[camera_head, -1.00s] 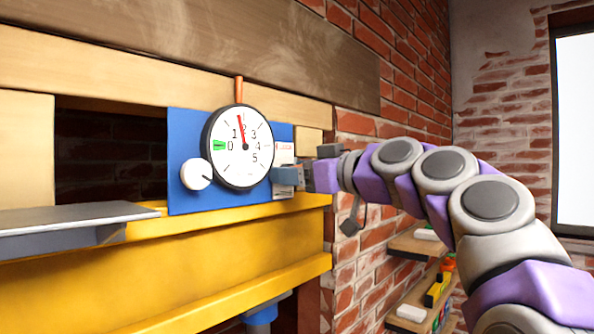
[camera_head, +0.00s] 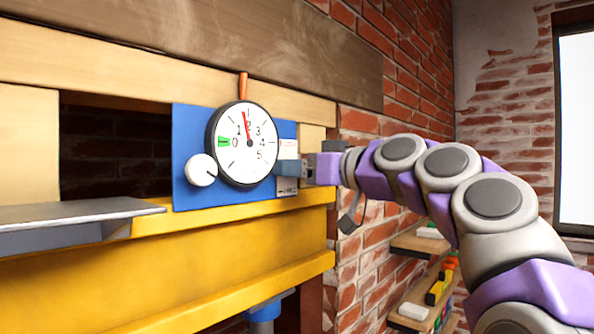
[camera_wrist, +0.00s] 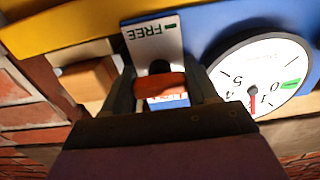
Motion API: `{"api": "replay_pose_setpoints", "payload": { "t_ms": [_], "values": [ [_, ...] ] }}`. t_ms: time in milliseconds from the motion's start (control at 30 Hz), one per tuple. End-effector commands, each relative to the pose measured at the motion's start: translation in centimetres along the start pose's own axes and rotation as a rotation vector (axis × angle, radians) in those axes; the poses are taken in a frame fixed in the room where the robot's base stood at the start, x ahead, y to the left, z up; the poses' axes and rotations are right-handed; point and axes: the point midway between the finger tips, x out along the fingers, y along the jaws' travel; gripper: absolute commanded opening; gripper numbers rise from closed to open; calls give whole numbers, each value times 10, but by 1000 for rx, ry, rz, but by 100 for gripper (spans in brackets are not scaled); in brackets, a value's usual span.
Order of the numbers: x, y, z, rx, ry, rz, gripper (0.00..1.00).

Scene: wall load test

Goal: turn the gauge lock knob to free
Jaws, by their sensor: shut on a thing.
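The gauge lock knob (camera_wrist: 165,84) is a red-orange bar on a white label plate (camera_wrist: 150,40) marked FREE with a green dash. In the wrist view the bar lies roughly crosswise between my two fingers. My gripper (camera_wrist: 162,80) is shut on it. In the head view my gripper (camera_head: 290,169) is at the right side of the blue panel (camera_head: 190,125) and hides the knob. The round white gauge (camera_head: 243,143) beside it has a red needle near 2 and a green mark by 0.
A white dial (camera_head: 201,170) with a dark pointer line sits at the panel's lower left. A yellow beam (camera_head: 220,240) runs below, and a grey shelf (camera_head: 70,213) juts out at left. A brick wall (camera_head: 365,125) and small shelves (camera_head: 425,243) with items are at right.

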Motion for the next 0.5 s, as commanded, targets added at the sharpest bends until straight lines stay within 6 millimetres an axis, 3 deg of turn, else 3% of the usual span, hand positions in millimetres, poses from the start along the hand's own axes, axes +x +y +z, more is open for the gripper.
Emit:
{"api": "replay_pose_setpoints", "payload": {
  "t_ms": [233, 267, 333, 500],
  "values": [
    [2, 1, 5, 5, -11, -2, 28],
    [2, 1, 5, 5, -11, -2, 61],
    [1, 1, 5, 4, -11, -3, 66],
    [2, 0, 4, 3, -8, -2, 66]
  ]
}}
